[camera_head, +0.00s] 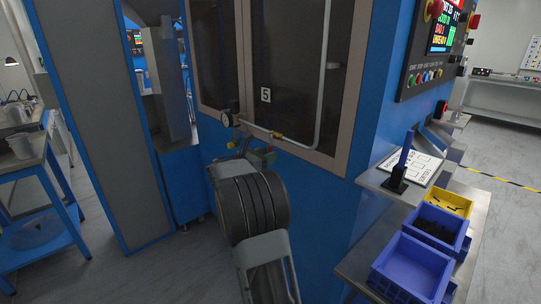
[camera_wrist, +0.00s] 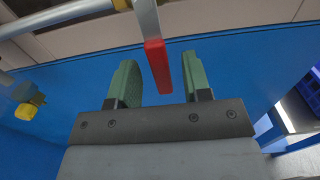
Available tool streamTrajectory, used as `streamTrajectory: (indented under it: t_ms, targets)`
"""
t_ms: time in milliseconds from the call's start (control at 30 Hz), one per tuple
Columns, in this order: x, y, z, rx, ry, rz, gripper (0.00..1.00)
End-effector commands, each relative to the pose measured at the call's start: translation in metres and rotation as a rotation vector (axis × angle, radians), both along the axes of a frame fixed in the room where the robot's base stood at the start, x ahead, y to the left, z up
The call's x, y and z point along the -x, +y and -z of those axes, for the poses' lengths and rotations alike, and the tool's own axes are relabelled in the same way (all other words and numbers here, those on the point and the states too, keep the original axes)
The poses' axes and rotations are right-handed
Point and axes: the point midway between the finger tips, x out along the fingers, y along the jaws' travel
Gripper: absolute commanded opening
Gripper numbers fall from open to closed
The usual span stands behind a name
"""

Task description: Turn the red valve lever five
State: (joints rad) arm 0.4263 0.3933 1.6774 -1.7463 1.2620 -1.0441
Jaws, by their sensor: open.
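The red valve lever shows in the wrist view as a metal bar with a red grip (camera_wrist: 157,66). The grip hangs between the two green fingers of my gripper (camera_wrist: 160,75). The fingers are open, with a visible gap on each side of the grip. In the head view my gripper (camera_head: 252,154) is in front of the blue machine, below the label 5 (camera_head: 266,95). A small red part of the lever (camera_head: 270,149) shows beside the fingers. My arm hides part of this area.
A grey pipe (camera_head: 300,144) with a yellow fitting (camera_head: 277,135) and a round gauge (camera_head: 228,119) runs along the machine close above my gripper. Blue bins (camera_head: 410,268) and a yellow bin (camera_head: 446,201) stand on the shelf at right. A control panel (camera_head: 438,47) hangs above.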

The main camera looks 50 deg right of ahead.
Motion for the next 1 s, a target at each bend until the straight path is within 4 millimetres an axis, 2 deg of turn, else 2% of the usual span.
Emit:
streamTrajectory:
  t_ms: [200,567,1000]
  targets:
    - [0.001,-0.016,0.0,0.0,0.001,0.0,0.45]
    - [0.001,-0.019,0.0,0.0,0.0,-0.001,0.45]
    - [0.001,-0.019,0.0,0.0,-0.001,-0.001,0.04]
